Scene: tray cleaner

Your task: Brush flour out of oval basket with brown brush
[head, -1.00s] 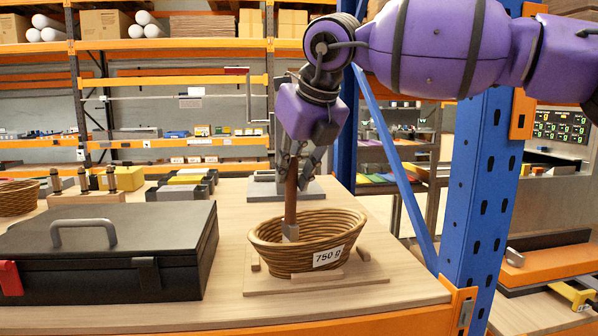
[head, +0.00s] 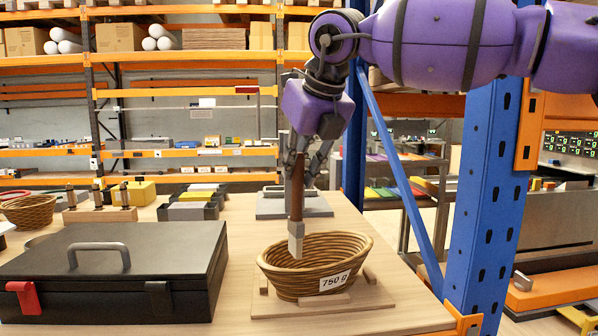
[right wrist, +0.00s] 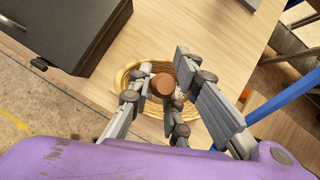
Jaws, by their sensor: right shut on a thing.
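The oval wicker basket (head: 335,290) with a "750 g" label stands on a wooden base board (head: 372,300) near the front right of the table. My right gripper (head: 301,160) is shut on the brown brush (head: 297,200), which hangs upright with its pale grey head down over the left part of the basket. In the right wrist view the round brown handle end (right wrist: 162,85) sits between the fingers, above the basket (right wrist: 122,78). A little white flour (right wrist: 178,97) seems to show in the basket there, partly hidden by the fingers. My left gripper is not in view.
A black toolbox (head: 120,280) with a grey handle stands left of the basket. A grey scale-like device (head: 292,207) is behind it. Another basket (head: 28,210) is at the far left. A blue upright post (head: 487,190) stands to the right.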

